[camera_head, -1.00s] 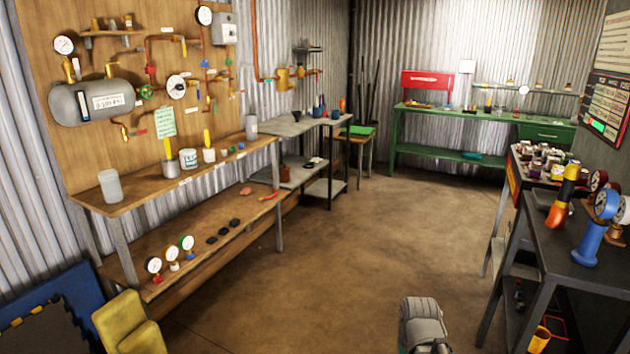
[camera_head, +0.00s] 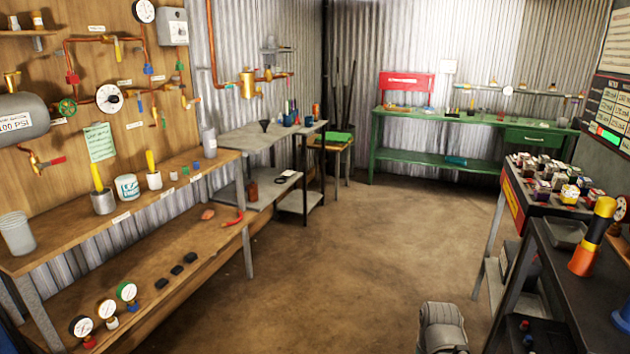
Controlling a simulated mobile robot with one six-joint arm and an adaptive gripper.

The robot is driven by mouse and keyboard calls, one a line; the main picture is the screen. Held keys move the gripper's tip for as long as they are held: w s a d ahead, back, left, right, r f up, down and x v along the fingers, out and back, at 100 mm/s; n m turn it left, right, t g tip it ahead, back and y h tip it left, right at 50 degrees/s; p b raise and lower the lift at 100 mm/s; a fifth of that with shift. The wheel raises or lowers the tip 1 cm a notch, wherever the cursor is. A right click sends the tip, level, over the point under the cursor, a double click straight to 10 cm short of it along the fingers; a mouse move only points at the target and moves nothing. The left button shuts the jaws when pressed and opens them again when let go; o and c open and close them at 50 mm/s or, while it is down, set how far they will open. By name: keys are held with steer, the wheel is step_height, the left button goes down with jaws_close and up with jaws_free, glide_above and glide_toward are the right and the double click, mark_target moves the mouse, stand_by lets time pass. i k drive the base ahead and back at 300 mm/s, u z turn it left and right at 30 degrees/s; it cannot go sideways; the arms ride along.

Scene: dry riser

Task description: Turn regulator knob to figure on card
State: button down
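A round white dial with a dark centre knob (camera_head: 109,98) is on the wooden board at left, on the copper piping; it looks like the regulator knob, but its figures are too small to read. A pale green card (camera_head: 99,142) with handwritten-looking lines hangs on the board below it; its text is not legible. A grey rounded part of my own arm shows at the bottom edge, right of centre. My gripper's fingers are not visible, and nothing of mine is near the dial.
A green handwheel (camera_head: 67,107) and a grey tank (camera_head: 22,117) are left of the dial. A wooden bench (camera_head: 60,237) with cups runs below the board. A dark table (camera_head: 560,262) stands at right. The brown floor (camera_head: 350,240) between is clear.

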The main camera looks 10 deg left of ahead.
mark_target(113, 100)
steer(key=i, duration=0.8)
steer(key=u, duration=0.5)
steer(key=i, duration=0.7)
steer(key=u, duration=1)
steer(key=i, duration=0.8)
steer(key=u, duration=0.5)
steer(key=k, duration=0.6)
steer(key=u, duration=0.15)
steer(key=i, duration=0.35)
steer(key=z, duration=0.05)
